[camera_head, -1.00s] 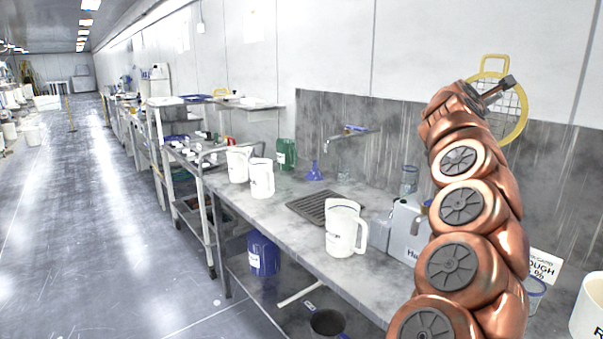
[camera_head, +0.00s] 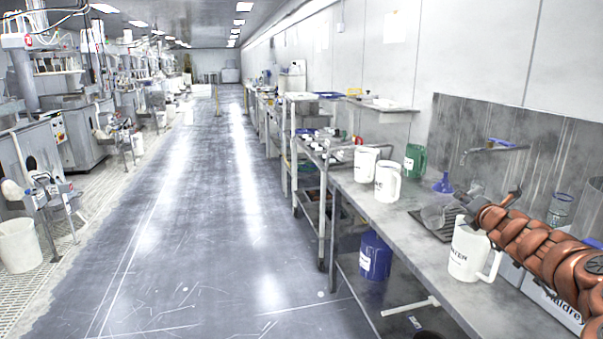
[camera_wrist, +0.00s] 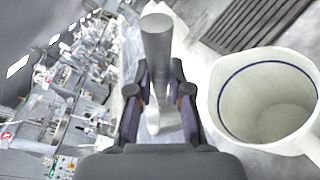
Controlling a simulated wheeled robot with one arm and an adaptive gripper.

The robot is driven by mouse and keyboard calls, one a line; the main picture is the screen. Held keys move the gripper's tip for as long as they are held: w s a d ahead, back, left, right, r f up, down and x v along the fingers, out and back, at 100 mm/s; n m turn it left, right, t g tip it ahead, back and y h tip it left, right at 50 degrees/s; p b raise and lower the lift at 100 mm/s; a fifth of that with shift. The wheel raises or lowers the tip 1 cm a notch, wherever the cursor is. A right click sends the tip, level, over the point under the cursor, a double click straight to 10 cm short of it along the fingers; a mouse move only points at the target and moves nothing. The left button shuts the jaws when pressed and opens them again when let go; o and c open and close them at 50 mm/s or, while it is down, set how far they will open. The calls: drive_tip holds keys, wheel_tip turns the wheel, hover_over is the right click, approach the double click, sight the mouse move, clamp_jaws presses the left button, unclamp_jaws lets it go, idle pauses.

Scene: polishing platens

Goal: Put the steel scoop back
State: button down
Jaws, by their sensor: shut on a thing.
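My gripper (camera_wrist: 160,92) is shut on the steel scoop (camera_wrist: 157,48). In the wrist view its grey rounded end stands up between the two dark fingers. In the head view the scoop (camera_head: 438,215) shows as a small grey shape at the end of my arm, in front of the dark ribbed drain mat. My gripper (camera_head: 470,204) is small there and partly hidden by my copper arm. I cannot tell from these views how high the scoop is above the bench. No empty place for the scoop can be made out.
A white jug (camera_head: 468,252) stands on the bench close to my gripper; its open mouth (camera_wrist: 268,95) is right of the fingers. More white jugs (camera_head: 388,182), a green can (camera_head: 414,160) and a blue funnel (camera_head: 443,183) stand farther along. The aisle floor (camera_head: 235,230) is clear.

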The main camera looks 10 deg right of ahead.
drive_tip(key=w+a+f+n+y, duration=0.1)
drive_tip(key=a+f+n+y, duration=0.5)
drive_tip(key=a, duration=0.5)
drive_tip(key=s+a+f+n+g+y, duration=0.2)
drive_tip(key=s+a+y, duration=0.1)
drive_tip(key=a, duration=0.6)
drive_tip(key=s+a+f+n+g+y, duration=0.2)
drive_tip(key=s+a+f+g+y, duration=0.15)
drive_tip(key=a, duration=0.55)
drive_tip(key=s+a+f+n+g+y, duration=0.2)
drive_tip(key=s+a+y, duration=0.1)
drive_tip(key=a, duration=0.6)
wheel_tip(320, 180, down, 10)
drive_tip(key=b, duration=1)
drive_tip(key=shift+t, duration=0.25)
drive_tip(key=r+p, duration=0.1)
drive_tip(key=p, duration=0.3)
drive_tip(key=r+p, duration=0.2)
drive_tip(key=p, duration=0.2)
drive_tip(key=r+p, duration=0.2)
drive_tip(key=p, duration=0.2)
drive_tip(key=shift+w+r, duration=0.25)
drive_tip(key=shift+p, duration=0.45)
